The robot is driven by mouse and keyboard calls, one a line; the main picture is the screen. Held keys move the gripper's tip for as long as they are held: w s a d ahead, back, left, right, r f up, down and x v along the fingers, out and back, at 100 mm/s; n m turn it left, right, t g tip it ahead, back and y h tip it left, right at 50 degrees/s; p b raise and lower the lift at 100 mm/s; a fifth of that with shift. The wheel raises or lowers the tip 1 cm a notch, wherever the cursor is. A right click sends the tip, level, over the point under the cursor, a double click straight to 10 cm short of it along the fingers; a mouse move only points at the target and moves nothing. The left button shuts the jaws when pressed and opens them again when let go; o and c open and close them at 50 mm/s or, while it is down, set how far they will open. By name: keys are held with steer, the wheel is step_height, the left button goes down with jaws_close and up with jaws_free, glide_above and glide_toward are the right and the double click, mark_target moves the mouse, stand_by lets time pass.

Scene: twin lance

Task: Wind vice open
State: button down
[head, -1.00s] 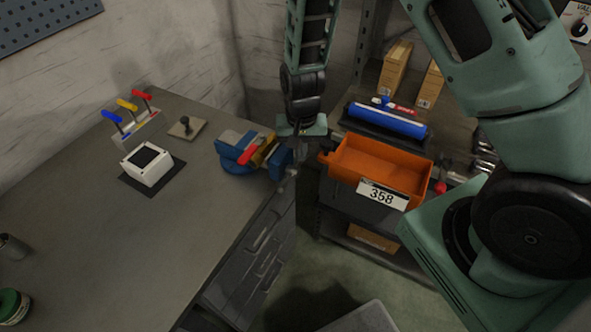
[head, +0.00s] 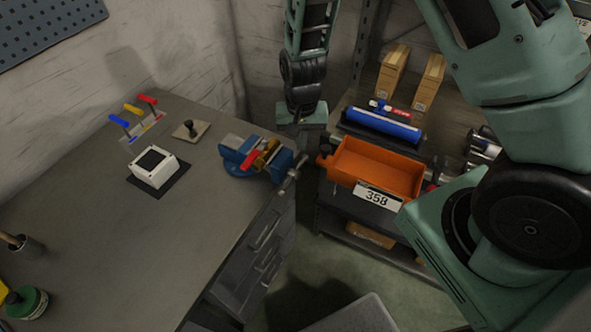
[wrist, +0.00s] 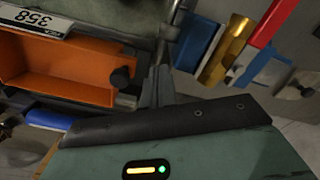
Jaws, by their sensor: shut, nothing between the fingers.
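The blue vice (head: 236,158) is at the bench's right edge, with a brass-coloured piece (head: 266,156) and a red piece (head: 250,158) between its jaws. Its metal handle bar (head: 291,174) slants at the right end. My gripper (head: 299,138) points down just above and beyond the handle. In the wrist view my gripper (wrist: 157,86) is shut and empty. The vice's blue body (wrist: 195,42), brass piece (wrist: 228,48) and red piece (wrist: 268,22) lie to its right there. I cannot tell whether the fingertips touch the handle.
An orange bin (head: 372,168) labelled 358 stands close to the right of the gripper, with a blue roll (head: 382,127) behind it. A white box (head: 153,166) and a small stamp-like block (head: 190,131) sit on the bench (head: 120,245). Its front part is mostly clear.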

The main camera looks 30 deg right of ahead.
step_height(320, 180, up, 4)
steer(key=p, duration=0.3)
stand_by(0.6)
steer(key=s+a+r+n+y+b, duration=0.2)
steer(key=s+a+r+n+b, duration=0.3)
steer(key=s+a+r, duration=0.3)
steer(key=s+a+r+n+h+b, duration=0.1)
steer(key=s+n+b, duration=0.4)
steer(key=s, duration=0.9)
steer(key=a+r+n, duration=0.1)
steer(key=n, duration=0.1)
steer(key=shift+s+r+n, duration=0.3)
steer(key=shift+s, duration=0.05)
